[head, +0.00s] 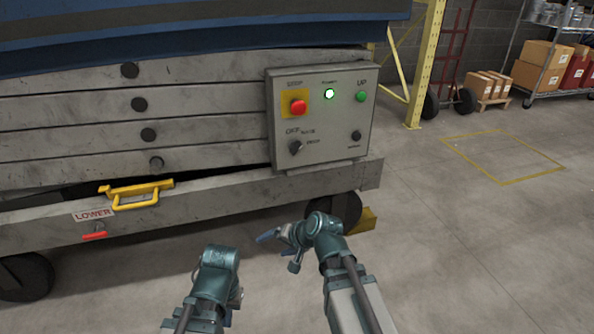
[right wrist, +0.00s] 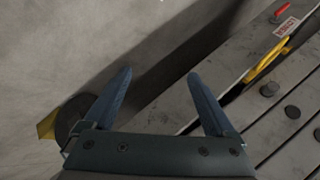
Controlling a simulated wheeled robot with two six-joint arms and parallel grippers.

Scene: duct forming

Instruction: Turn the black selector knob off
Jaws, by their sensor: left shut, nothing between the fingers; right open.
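The black selector knob (head: 296,147) is at the lower left of the grey control box (head: 335,157) in the head view, with an OFF label above its left side. Its exact pointer setting is too small to tell. My right gripper (head: 276,252) is open and empty, below the box and clear of the knob. Its two blue fingers stand apart in the right wrist view (right wrist: 158,78), with nothing between them. My left gripper (head: 236,296) is low in the head view, left of the right arm, shut and away from the box; its fingers are mostly hidden.
The box also has a red stop button (head: 298,107), a lit power lamp (head: 329,93), a green UP button (head: 361,96) and a small black knob (head: 356,135). The lift frame carries a yellow handle (head: 137,194) and a red lever (head: 94,236).

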